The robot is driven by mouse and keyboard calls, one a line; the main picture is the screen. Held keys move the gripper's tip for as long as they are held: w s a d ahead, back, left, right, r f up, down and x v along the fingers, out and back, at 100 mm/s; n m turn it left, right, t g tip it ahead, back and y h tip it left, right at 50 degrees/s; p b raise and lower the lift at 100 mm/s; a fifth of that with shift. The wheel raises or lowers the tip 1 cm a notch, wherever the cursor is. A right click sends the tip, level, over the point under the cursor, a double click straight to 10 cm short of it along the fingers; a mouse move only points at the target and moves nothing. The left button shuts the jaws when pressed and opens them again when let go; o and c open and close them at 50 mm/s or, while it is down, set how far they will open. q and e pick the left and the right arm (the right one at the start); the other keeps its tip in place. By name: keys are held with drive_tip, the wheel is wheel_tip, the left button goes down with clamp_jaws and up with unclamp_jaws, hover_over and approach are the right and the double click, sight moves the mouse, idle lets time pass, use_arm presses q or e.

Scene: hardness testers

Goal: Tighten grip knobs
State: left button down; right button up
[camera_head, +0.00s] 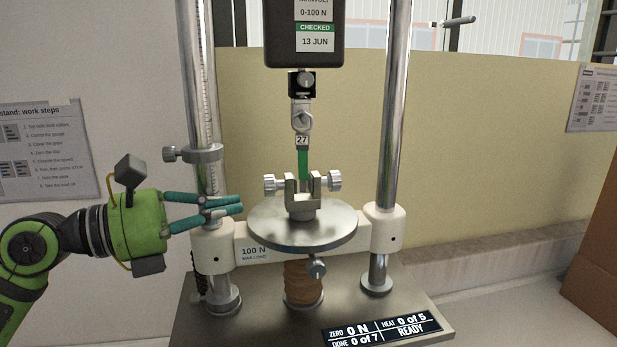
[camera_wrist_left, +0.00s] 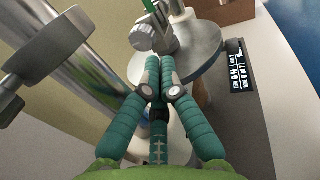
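The lower grip (camera_head: 303,203) is a metal fork on a round steel plate (camera_head: 325,232). A ridged left knob (camera_head: 270,186) and right knob (camera_head: 335,181) stick out from its sides. My left gripper (camera_head: 241,205) is at the plate's left edge, left of and lower than the left knob. Its teal fingers converge and look shut, with nothing visible between them. In the left wrist view, a knob (camera_wrist_left: 145,37) is ahead of the fingertips (camera_wrist_left: 160,62), apart from them. My right gripper is not in view.
The left column (camera_head: 196,90) with a clamp collar (camera_head: 195,155) stands beside my left fingers; the right column (camera_head: 396,110) is clear. A gauge (camera_head: 305,35) hangs above. A small screw (camera_head: 317,267) sits under the plate. The display (camera_head: 382,328) reads READY. A cardboard box (camera_head: 595,255) is at right.

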sight(255, 230)
use_arm(q)
drive_tip(key=shift+s+d+p+x, duration=0.1)
drive_tip(key=shift+s+p+x, duration=0.1)
drive_tip(key=shift+x, duration=0.5)
drive_tip(key=shift+s+d+p+x, duration=0.1)
drive_tip(key=shift+p+x, duration=0.15)
drive_tip(key=shift+x, duration=0.4)
drive_tip(key=shift+s+p+x, duration=0.15)
drive_tip(key=shift+p+x, duration=0.05)
drive_tip(key=shift+x, duration=0.5)
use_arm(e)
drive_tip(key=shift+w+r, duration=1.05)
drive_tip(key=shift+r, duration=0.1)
use_arm(q)
drive_tip(key=shift+w+a+r, duration=0.1)
drive_tip(key=shift+w+r, duration=0.05)
drive_tip(key=shift+r, duration=0.05)
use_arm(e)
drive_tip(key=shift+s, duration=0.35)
use_arm(q)
drive_tip(key=shift+r, duration=0.5)
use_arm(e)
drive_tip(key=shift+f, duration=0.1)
use_arm(q)
drive_tip(key=shift+r, duration=0.7)
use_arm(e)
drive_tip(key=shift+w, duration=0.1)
